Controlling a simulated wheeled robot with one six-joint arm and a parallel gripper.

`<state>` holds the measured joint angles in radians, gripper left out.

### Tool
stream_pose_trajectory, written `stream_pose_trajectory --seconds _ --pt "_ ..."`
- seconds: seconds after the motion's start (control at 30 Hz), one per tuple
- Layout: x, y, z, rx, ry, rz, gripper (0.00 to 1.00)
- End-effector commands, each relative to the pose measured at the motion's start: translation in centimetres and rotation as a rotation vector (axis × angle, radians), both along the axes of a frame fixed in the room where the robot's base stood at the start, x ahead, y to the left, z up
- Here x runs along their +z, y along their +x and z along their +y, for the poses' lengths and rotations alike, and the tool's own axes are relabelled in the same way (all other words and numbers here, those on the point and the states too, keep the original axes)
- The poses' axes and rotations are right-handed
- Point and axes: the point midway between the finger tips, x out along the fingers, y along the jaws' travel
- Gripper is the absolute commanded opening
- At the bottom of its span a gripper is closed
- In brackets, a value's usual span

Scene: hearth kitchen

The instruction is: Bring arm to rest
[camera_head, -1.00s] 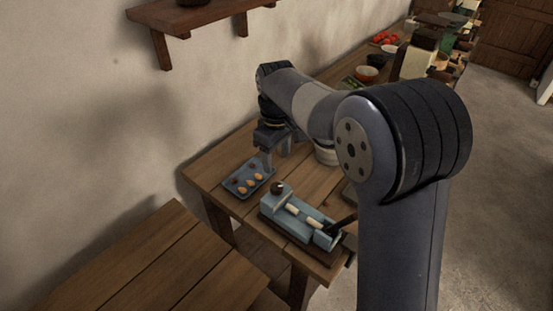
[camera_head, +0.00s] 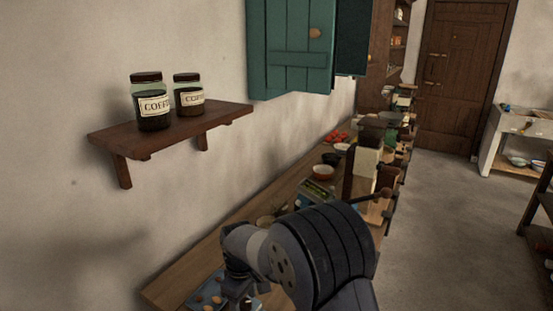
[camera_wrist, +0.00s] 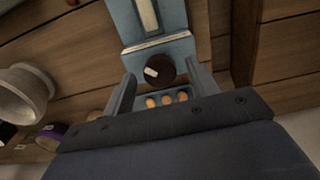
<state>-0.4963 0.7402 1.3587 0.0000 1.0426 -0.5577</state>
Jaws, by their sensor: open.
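My gripper (camera_wrist: 160,88) is open in the wrist view, its two fingers apart with nothing held between them. Beyond the fingertips is a blue device (camera_wrist: 158,50) with a dark round knob. A small blue tray (camera_wrist: 180,95) with several orange-brown pieces shows between the fingers, partly hidden by the gripper body. In the head view my gripper (camera_head: 238,288) is low at the bottom edge, over the near end of the wooden bench, beside the tray (camera_head: 206,291). My arm hides part of the bench there.
Two coffee jars (camera_head: 153,104) stand on a wall shelf (camera_head: 170,133) at left. A teal cabinet (camera_head: 290,50) hangs above the bench (camera_head: 185,273). Bowls (camera_head: 322,171) and a grinder-like machine (camera_head: 365,165) stand farther along.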

Motion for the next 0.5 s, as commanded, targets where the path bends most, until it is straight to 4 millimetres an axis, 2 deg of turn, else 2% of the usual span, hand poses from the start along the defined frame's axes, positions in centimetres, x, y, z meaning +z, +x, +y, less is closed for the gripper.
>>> stream_pose_trajectory --seconds 0.5 --pt "0.24 0.03 0.02 -0.008 0.000 -0.001 0.56"
